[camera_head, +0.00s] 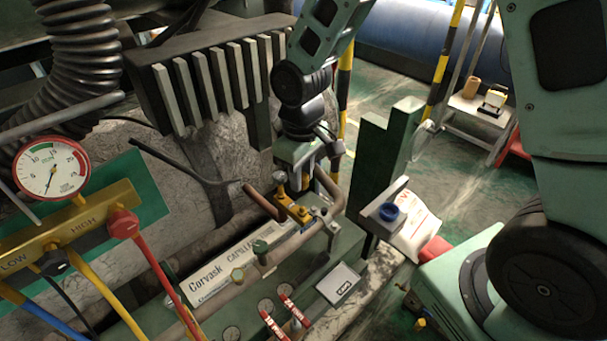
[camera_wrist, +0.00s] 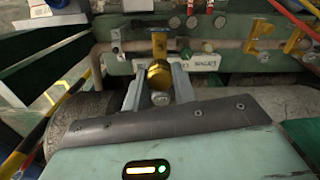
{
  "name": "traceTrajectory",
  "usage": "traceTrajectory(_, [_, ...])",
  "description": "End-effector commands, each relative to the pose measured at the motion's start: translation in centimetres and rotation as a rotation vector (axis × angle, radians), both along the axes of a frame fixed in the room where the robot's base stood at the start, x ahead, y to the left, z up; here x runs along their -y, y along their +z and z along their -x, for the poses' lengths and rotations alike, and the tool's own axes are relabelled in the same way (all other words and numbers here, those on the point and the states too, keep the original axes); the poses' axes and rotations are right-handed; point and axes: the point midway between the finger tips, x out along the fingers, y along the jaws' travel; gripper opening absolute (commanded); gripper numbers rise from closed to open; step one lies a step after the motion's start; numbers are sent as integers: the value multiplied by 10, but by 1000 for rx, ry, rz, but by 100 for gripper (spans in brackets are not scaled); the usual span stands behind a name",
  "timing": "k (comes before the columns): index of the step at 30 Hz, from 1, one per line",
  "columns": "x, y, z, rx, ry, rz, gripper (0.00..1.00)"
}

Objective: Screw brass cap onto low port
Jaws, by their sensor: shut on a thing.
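My gripper (camera_wrist: 159,88) is shut on the brass cap (camera_wrist: 160,74), which shows gold between the two grey fingers in the wrist view. Just beyond the cap, a brass fitting (camera_wrist: 158,43) stands out from the pipe, in line with it. I cannot tell whether cap and fitting touch. In the head view my gripper (camera_head: 299,170) points down at brass fittings (camera_head: 291,206) on the pipework above the green panel. The held cap is not clearly seen there, and I cannot tell which fitting is the low port.
A gauge manifold (camera_head: 70,225) with blue, yellow and red hoses stands at left. A green knob (camera_head: 261,247) and red-handled valves (camera_head: 284,318) sit near the pipe. A small ledge (camera_head: 383,214) with a blue ring is at right. A ribbed black duct (camera_head: 88,60) hangs upper left.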

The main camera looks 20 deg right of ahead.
Motion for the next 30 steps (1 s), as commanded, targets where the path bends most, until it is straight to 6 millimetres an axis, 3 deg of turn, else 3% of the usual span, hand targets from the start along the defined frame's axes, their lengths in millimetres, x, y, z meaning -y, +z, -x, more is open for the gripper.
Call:
traceTrajectory(18, [0, -55, 0, -1, -1, 0, 5])
traceTrajectory(30, [0, -64, 0, 0, -1, 0, 5])
